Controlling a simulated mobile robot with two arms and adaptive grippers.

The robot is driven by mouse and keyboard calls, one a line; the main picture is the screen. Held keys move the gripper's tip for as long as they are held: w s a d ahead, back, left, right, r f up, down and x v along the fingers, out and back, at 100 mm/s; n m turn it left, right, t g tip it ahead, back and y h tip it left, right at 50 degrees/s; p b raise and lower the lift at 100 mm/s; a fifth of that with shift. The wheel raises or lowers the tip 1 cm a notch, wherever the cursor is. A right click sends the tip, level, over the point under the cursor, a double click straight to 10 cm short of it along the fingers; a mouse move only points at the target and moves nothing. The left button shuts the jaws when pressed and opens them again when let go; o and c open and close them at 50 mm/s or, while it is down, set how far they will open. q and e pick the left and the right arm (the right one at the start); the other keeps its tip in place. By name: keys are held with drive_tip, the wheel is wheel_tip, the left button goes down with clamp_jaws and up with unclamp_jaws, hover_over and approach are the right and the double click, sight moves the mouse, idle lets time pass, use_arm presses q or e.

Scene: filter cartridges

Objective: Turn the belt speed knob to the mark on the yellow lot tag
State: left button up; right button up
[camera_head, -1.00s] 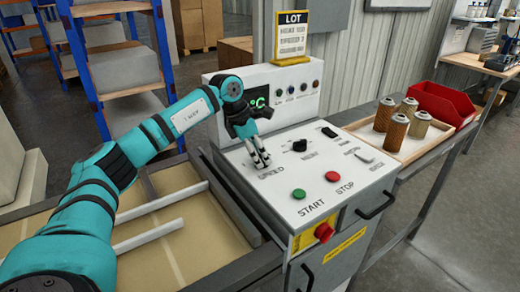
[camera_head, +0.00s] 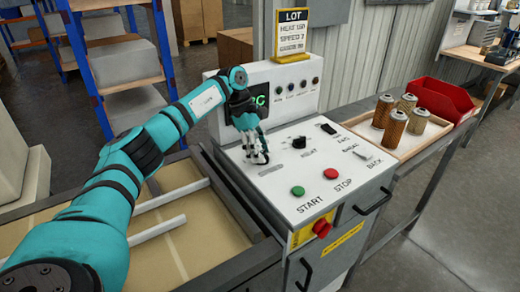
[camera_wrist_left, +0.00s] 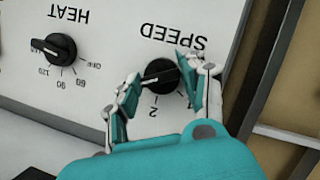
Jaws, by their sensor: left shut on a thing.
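The black speed knob (camera_wrist_left: 160,73) sits under the SPEED label on the white panel in the left wrist view. My left gripper (camera_wrist_left: 159,78) is shut on it, one finger on each side. Part of its scale is hidden by a finger; a 2 shows beside it. In the head view my left gripper (camera_head: 257,157) reaches down to the panel's left part and hides the knob. The yellow lot tag (camera_head: 276,36) stands upright on top of the console. It has a SPEED line, but its value is too small to read surely. My right gripper is not in view.
The heat knob (camera_wrist_left: 54,48) is beside the speed knob. Green START (camera_head: 298,191) and red STOP (camera_head: 331,174) buttons, switches and a red front button (camera_head: 322,228) are close by. A tray (camera_head: 412,147) with several cartridges and a red bin (camera_head: 446,98) stand right.

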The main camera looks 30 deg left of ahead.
use_arm(q)
drive_tip(key=shift+f, duration=0.1)
idle(0.3)
drive_tip(key=o, duration=1.2)
drive_tip(key=v, duration=1.2)
drive_tip(key=shift+d, duration=0.1)
